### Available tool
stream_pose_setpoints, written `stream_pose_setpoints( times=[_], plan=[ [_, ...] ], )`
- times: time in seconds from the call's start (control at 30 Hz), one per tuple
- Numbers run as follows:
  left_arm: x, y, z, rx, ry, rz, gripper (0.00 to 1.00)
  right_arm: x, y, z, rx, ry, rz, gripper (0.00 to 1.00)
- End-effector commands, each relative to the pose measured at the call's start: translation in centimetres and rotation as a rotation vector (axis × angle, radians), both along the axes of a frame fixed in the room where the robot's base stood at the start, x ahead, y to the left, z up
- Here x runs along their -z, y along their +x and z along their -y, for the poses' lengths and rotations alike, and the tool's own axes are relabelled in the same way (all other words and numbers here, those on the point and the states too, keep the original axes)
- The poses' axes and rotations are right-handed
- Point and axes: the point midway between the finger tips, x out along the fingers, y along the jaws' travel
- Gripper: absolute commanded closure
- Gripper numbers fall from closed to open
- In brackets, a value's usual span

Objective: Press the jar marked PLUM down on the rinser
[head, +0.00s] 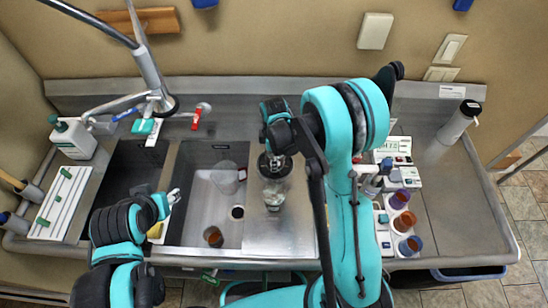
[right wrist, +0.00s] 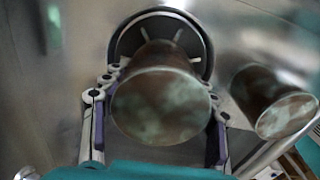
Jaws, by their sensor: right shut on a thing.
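My right gripper (right wrist: 155,135) is shut on a glass jar (right wrist: 160,100), with a finger on each side of it. No marking is readable on this jar, so I cannot tell whether it says PLUM. The rinser (right wrist: 198,38), a dark round ring with pale spokes, lies right behind the jar in the right wrist view. In the head view the rinser (head: 287,171) is partly covered by my right gripper (head: 275,148). I cannot tell whether the jar touches the spokes. My left gripper (head: 173,197) hangs over the sink's left part; its opening is unclear.
A second clear jar (head: 273,199) stands just in front of the rinser and also shows in the right wrist view (right wrist: 270,100). The sink (head: 215,185) left of it holds a clear vessel (head: 228,178) and a brown one (head: 213,236). Several coloured jars (head: 402,222) stand at the right.

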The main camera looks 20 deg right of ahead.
Motion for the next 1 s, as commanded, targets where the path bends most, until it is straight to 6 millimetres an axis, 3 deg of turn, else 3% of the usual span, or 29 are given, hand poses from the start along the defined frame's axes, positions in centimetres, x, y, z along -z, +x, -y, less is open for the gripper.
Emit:
stream_pose_setpoints(
  times=[1.0],
  plan=[
    [1.6, 0.0, 0.0, 0.0, 0.0, 0.0, 0.59, 1.5, 0.0, 0.0, 0.0, 0.0, 0.0, 0.76]
  ],
)
